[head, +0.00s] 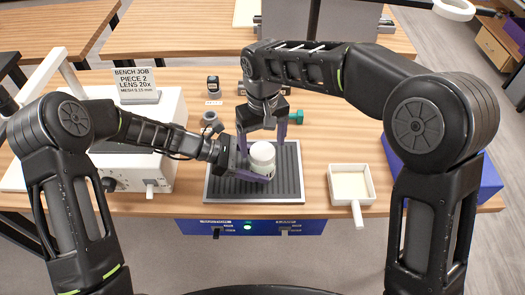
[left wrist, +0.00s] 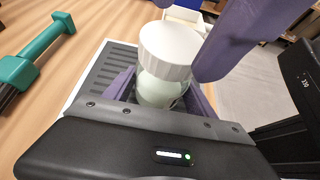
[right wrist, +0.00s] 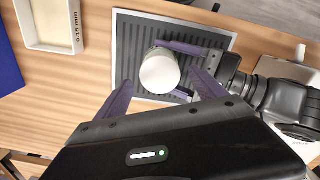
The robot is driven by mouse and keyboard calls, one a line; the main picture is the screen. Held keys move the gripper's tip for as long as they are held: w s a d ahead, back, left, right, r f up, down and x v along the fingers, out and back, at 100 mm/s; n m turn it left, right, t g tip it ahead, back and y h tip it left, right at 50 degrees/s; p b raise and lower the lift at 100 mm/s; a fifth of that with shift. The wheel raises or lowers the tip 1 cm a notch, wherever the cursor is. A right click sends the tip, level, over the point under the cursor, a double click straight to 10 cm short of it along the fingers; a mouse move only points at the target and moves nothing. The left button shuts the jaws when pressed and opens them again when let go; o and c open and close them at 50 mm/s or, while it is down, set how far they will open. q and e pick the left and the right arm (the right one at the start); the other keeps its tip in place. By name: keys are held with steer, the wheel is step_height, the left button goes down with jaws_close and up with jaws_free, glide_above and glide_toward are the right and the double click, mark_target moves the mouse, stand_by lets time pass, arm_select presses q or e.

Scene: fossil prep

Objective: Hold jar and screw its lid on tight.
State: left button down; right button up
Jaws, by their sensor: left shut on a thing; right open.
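The jar (left wrist: 157,92) is pale and translucent, and stands upright on the ribbed grey mat. Its white ribbed lid (head: 262,152) sits on top of it; the lid also shows in the left wrist view (left wrist: 169,48) and from above in the right wrist view (right wrist: 160,70). I cannot tell how tight the lid is. My left gripper (head: 258,172) is shut around the jar's body, below the lid. My right gripper (head: 268,130) is open above, pointing down, with its purple fingers spread either side of the lid; it is not closed on it.
The ribbed mat (head: 222,187) lies at the bench's front edge. A white square tray (head: 349,184) stands right of it, beside a blue box (head: 465,177). A white instrument box with a sign (head: 137,83) stands left. A green-ended tool (head: 296,117) lies behind the jar.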

mark_target(262, 154)
steer(key=shift+f, duration=1.4)
jaws_close()
